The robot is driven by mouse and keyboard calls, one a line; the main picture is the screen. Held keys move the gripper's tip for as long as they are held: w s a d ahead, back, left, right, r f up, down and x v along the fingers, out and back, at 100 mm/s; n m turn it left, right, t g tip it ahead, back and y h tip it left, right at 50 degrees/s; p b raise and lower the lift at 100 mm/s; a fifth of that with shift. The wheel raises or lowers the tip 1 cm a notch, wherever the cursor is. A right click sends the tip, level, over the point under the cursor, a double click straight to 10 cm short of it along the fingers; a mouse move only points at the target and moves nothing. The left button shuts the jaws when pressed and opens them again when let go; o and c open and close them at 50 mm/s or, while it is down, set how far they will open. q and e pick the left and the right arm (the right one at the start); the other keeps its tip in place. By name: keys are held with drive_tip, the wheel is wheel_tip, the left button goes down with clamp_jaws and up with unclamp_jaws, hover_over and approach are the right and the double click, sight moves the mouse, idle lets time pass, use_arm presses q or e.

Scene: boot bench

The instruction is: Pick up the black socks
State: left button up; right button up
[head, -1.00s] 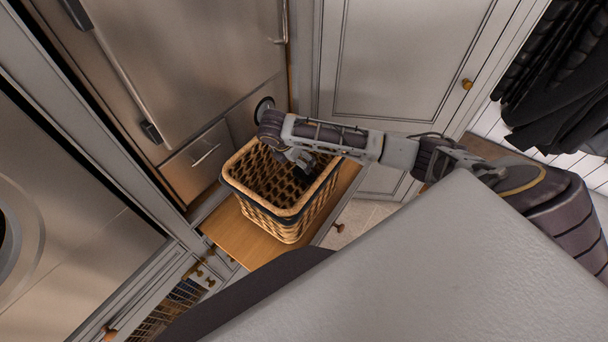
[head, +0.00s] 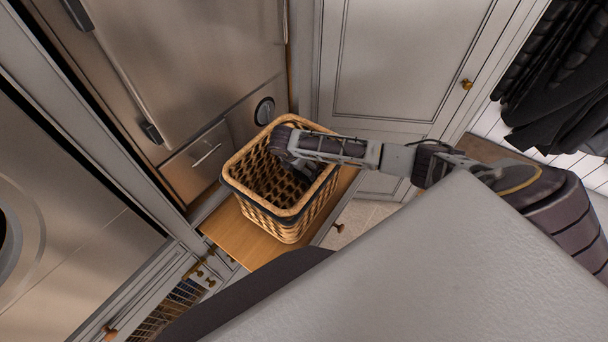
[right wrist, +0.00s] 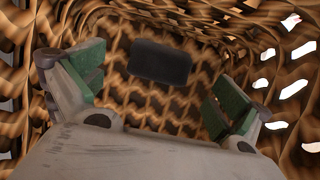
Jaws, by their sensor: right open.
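The black socks (right wrist: 160,62) show in the right wrist view as a small dark rounded block inside the wicker basket. They lie ahead of my right gripper, roughly between its two fingers and apart from them. My right gripper (right wrist: 155,84) is open and empty, with green pads on its fingers. In the head view my right gripper (head: 306,172) reaches down into the wicker basket (head: 285,219), partly hidden by its own wrist. I cannot make out the socks in the head view. My left gripper is not in view.
The basket stands on a wooden shelf (head: 238,240) beside steel appliance doors (head: 190,70). Its woven walls surround my right gripper closely. A grey cabinet door (head: 405,60) stands behind, and dark coats (head: 565,75) hang at the far right.

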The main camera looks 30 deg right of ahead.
drive_tip(key=shift+f, duration=0.15)
drive_tip(key=shift+p+x, duration=0.3)
drive_tip(key=shift+x, duration=2.2)
drive_tip(key=shift+s, duration=0.1)
drive_tip(key=c, duration=1)
drive_tip(key=shift+c, duration=0.2)
drive_tip(key=shift+r, duration=5.05)
